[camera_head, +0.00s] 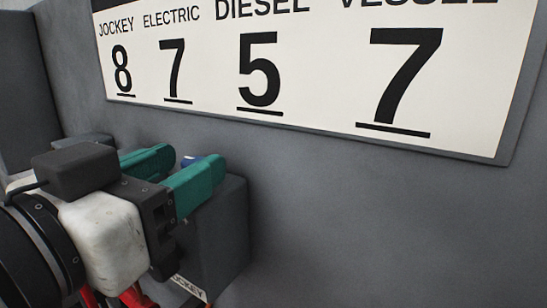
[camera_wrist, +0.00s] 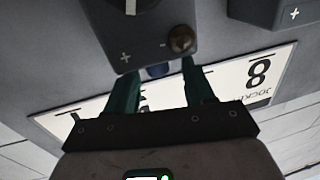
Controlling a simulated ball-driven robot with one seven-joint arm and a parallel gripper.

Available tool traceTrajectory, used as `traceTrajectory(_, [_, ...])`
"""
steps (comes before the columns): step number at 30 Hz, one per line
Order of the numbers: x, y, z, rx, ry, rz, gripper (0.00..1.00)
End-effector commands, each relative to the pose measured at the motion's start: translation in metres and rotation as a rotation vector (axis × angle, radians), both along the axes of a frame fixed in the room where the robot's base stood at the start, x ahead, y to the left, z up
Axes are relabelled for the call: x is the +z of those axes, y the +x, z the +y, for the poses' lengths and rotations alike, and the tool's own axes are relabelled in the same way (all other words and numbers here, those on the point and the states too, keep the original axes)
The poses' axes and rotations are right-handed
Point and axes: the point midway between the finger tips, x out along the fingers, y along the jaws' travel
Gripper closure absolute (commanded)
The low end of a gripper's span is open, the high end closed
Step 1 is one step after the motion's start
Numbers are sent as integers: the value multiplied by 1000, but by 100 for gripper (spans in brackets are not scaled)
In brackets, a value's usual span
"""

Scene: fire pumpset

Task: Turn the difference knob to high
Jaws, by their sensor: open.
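My gripper (camera_head: 187,160) has two green fingers, apart and empty, at a dark grey box (camera_head: 222,230) in the head view. A small blue part (camera_head: 191,160) shows between the fingertips. In the wrist view, my gripper (camera_wrist: 160,73) points at the edge of the same box (camera_wrist: 160,32), with the blue part (camera_wrist: 158,70) between the fingers. The box face bears plus and minus marks, a black dial (camera_wrist: 132,5) with a white line, cut off by the frame, and a brown round knob (camera_wrist: 181,40). No label tells which one is the difference knob.
A white sign (camera_head: 310,70) with black words and numbers is on the grey wall (camera_head: 380,220) above the box. Another grey box (camera_wrist: 265,12) with a plus mark is at the wrist view's upper right. The wall to the right is clear.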

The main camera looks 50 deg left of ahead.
Motion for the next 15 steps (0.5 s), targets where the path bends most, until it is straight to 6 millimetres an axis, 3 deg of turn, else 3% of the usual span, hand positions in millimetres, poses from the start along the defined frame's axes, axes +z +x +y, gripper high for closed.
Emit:
traceTrajectory(4, [0,0,0,-1,0,0,48])
traceTrajectory(15, [0,0,0,0,-1,0,84])
